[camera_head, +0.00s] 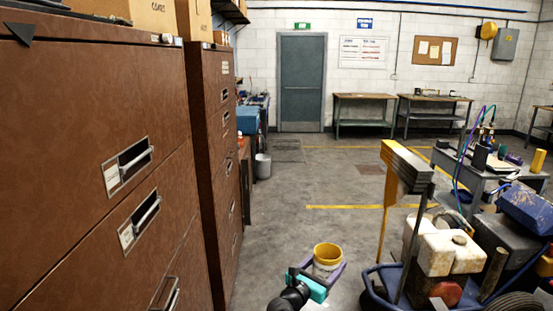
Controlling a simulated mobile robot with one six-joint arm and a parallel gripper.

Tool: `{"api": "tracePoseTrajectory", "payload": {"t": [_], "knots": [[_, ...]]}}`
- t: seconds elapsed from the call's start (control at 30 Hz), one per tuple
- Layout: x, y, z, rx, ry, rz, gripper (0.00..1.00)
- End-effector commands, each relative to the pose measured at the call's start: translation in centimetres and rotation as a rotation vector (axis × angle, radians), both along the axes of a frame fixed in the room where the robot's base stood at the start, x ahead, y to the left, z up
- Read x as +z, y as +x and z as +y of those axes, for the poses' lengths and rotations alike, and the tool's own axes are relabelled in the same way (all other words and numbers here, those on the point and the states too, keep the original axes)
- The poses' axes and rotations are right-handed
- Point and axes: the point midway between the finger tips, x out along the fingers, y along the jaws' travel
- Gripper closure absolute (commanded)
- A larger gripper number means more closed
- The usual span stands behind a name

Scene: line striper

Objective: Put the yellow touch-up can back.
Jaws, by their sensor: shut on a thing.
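A can with a yellow rim and yellow inside (327,252) is at the bottom centre, its open top facing up. It looks roughly upright. My gripper (328,265) is shut on it, with purple fingers on either side and a teal part below. The lower part of the can is hard to see behind the gripper. The can is over the open floor, between the brown cabinets and the line striper (440,250).
Brown filing cabinets (100,95) fill the left side. The line striper's blue frame and wheels are close on the right. A cluttered grey work table (478,178) stands behind it, with a yellow container (538,160). The floor ahead is largely clear towards the grey door (302,80).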

Motion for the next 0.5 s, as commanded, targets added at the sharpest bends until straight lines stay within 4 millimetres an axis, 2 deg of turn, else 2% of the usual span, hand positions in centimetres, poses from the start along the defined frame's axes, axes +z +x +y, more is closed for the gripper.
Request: {"api": "tracePoseTrajectory", "payload": {"t": [0.03,0.1,0.23,0.5], "knots": [[0.9,-0.5,1.0,0.005,0.000,0.000,0.68],[1.3,-1.2,1.8,0.001,0.000,0.000,0.68],[2.1,-2.8,3.0,-0.019,-0.001,0.001,0.68],[2.4,-6.1,0.5,-0.152,0.000,0.000,0.68]]}}
